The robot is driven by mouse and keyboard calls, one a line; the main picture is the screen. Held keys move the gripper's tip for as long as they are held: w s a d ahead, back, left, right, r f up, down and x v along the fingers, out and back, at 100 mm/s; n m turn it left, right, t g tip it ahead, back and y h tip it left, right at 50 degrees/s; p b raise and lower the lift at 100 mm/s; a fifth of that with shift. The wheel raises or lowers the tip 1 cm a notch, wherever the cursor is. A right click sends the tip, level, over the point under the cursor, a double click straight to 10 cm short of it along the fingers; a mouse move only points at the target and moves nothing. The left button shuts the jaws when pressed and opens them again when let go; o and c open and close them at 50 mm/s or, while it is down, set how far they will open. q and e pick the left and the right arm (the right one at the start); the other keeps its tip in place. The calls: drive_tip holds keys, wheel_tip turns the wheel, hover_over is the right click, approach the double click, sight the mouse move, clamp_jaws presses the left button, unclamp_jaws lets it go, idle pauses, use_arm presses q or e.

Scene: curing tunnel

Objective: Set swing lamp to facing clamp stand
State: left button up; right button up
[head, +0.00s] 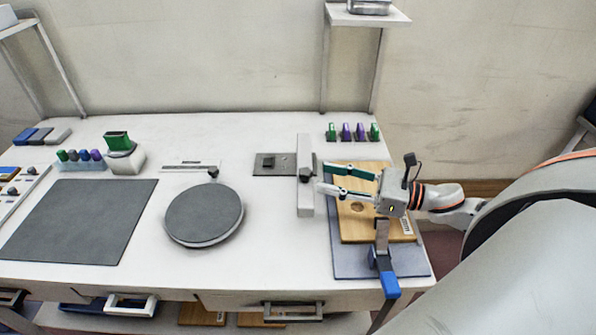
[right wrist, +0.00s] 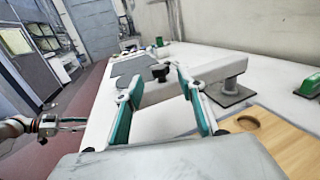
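The swing lamp appears to be the pale bar (head: 305,200) with a black knob (head: 305,174), beside a dark base plate (head: 262,160). In the right wrist view the bar (right wrist: 205,73) is carried on a short post. My right gripper (head: 322,177) is open just right of the bar, its teal fingers apart; contact with the bar is unclear. In the right wrist view the bar passes behind the fingers. A grey upright with a blue end (head: 389,284) at the front right edge may be the clamp stand. My left gripper (right wrist: 62,124) shows small in the right wrist view.
A wooden board (head: 357,225) with a hole lies on a blue-grey mat (head: 350,263) under my right gripper. A round turntable (head: 204,213) and a dark mat (head: 80,220) lie to the left. Several green and purple pieces (head: 346,131) stand at the back right.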

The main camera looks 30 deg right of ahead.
sight(305, 171)
drive_tip(key=shift+p+x, duration=0.5)
drive_tip(key=shift+x, duration=2.85)
clamp_jaws()
